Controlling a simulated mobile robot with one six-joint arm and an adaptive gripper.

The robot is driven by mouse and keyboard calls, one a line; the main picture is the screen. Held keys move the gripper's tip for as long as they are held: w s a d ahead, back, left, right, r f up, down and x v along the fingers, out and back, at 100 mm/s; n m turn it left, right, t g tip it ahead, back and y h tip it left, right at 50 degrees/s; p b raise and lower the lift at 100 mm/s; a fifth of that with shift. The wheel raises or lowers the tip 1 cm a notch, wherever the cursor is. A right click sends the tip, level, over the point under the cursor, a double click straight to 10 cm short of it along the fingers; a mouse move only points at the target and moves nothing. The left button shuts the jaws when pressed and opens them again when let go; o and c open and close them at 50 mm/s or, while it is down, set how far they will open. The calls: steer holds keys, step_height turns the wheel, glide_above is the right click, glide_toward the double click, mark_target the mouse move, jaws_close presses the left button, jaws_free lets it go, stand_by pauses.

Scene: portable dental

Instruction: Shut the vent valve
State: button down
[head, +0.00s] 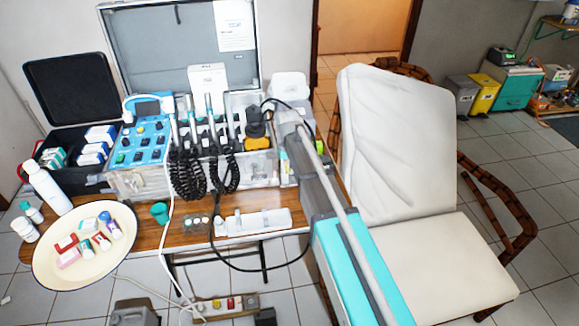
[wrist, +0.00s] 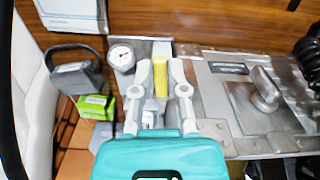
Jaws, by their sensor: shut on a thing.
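The vent valve's yellow lever handle (wrist: 160,76) shows in the wrist view, lying between the two pale fingers of my gripper (wrist: 161,70). The fingers are closed on it from both sides. The handle points up the picture, away from the teal gripper body. The valve's base is mostly hidden by my gripper. A round white pressure gauge (wrist: 121,56) sits just left of the fingers. In the head view my teal and grey arm reaches to the right end of the dental unit (head: 140,150), and hides the handle there.
A grey box with a carrying handle (wrist: 76,72) and a green box (wrist: 96,106) stand left of my gripper. A metal plate with a knob (wrist: 264,92) lies to the right.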

steer(key=shift+a+m, duration=0.2)
steer(key=shift+m, duration=0.3)
steer(key=c, duration=0.7)
jaws_free()
steer(key=shift+o, duration=0.2)
steer(key=shift+d, duration=0.1)
